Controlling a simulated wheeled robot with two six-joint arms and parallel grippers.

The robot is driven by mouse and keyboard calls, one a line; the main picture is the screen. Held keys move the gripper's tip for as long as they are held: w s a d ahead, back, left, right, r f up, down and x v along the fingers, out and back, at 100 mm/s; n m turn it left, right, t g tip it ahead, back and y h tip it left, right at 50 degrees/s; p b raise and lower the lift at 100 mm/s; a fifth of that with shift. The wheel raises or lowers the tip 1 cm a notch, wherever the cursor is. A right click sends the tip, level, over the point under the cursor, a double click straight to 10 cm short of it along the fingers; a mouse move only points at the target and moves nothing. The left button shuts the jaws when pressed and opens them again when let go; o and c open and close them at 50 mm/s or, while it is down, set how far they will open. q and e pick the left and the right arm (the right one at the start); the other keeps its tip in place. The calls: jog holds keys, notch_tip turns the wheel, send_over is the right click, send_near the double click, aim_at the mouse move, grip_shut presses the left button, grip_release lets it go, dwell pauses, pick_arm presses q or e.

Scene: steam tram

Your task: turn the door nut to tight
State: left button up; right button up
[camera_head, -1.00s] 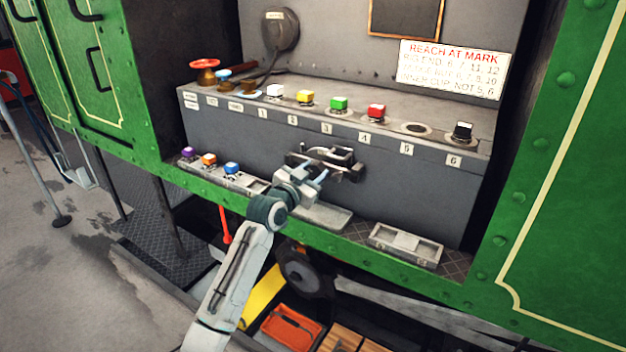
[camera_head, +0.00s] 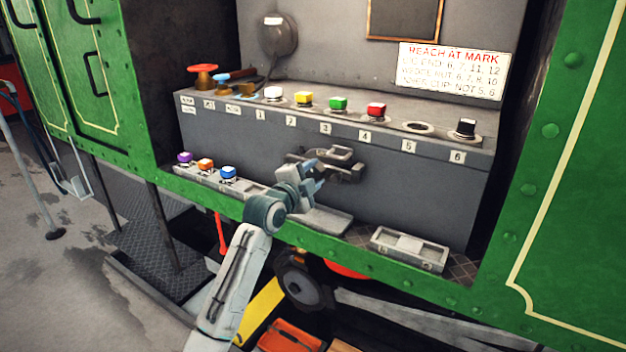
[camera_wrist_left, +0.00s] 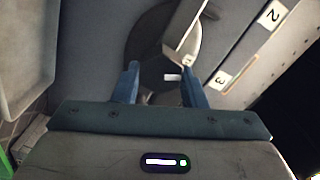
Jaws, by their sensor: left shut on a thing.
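My left gripper (camera_head: 318,176) reaches to the dark metal latch fitting (camera_head: 345,168) on the front of the grey panel. In the left wrist view, the blue fingers of the gripper (camera_wrist_left: 162,88) stand on both sides of the dark, faceted door nut (camera_wrist_left: 160,72) and are shut on it. The nut bears a small white mark and sits before a dark round disc. A pale grey bar lies just beyond it. In the head view the gripper hides the nut. My right gripper is not in view.
Coloured buttons, among them a green one (camera_head: 338,103), line the ledge above numbered labels. A red handwheel (camera_head: 202,72) stands at its left end. Below are purple, orange and blue blocks and a grey tray (camera_head: 408,250). A sign (camera_head: 453,70) hangs at upper right.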

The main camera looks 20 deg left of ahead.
pick_arm(q)
jog(key=shift+f+m+b, duration=0.15)
jog(key=shift+m+b, duration=0.5)
jog(key=shift+m, duration=1.55)
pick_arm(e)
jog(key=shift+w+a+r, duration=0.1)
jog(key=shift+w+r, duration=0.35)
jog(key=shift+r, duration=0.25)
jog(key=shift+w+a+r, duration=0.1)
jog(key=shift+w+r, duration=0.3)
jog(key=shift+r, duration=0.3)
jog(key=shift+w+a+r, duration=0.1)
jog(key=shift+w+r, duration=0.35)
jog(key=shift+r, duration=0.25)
pick_arm(q)
jog(key=o, duration=1)
jog(key=shift+s, duration=0.25)
jog(key=s+a+b, duration=0.1)
jog(key=s, duration=0.9)
jog(key=shift+a, duration=0.2)
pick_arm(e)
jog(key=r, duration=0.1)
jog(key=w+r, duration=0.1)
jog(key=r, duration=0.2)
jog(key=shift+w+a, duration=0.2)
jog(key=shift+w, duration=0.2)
pick_arm(q)
jog(key=shift+s, duration=0.1)
